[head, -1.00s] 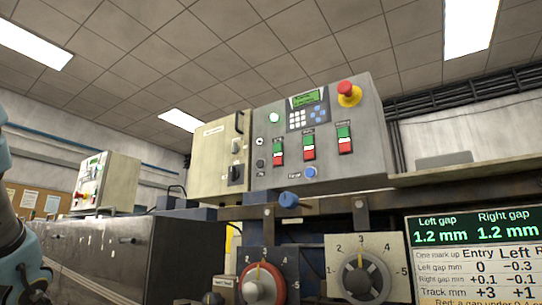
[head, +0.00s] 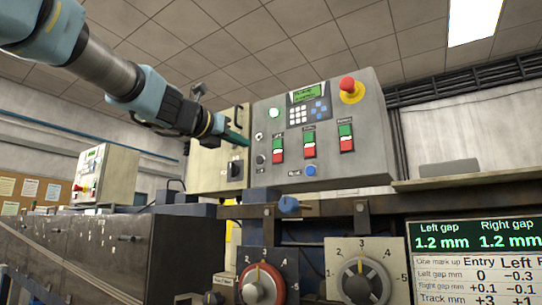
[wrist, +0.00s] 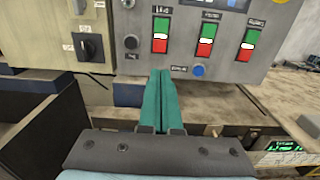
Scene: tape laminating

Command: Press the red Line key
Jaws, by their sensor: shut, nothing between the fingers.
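The grey control panel (head: 335,165) carries three green-over-red key pairs. The leftmost pair has a short, blurred label that seems to read Line; its red key (head: 278,156) is the lower half. The same red key (wrist: 159,46) shows in the wrist view, unobstructed. My gripper (head: 243,141) has green fingers, shut together and empty, left of that pair in the head view. In the wrist view my gripper (wrist: 161,73) points at the panel, with its tips appearing just below the red key. Contact with the panel is not visible.
A red emergency stop (head: 349,88) projects at the panel's upper right. A blue button (wrist: 199,70) and a black knob (wrist: 131,42) lie near the keys. A rotary switch (wrist: 88,47) is on the box at left. Dials (head: 362,281) sit below the rail.

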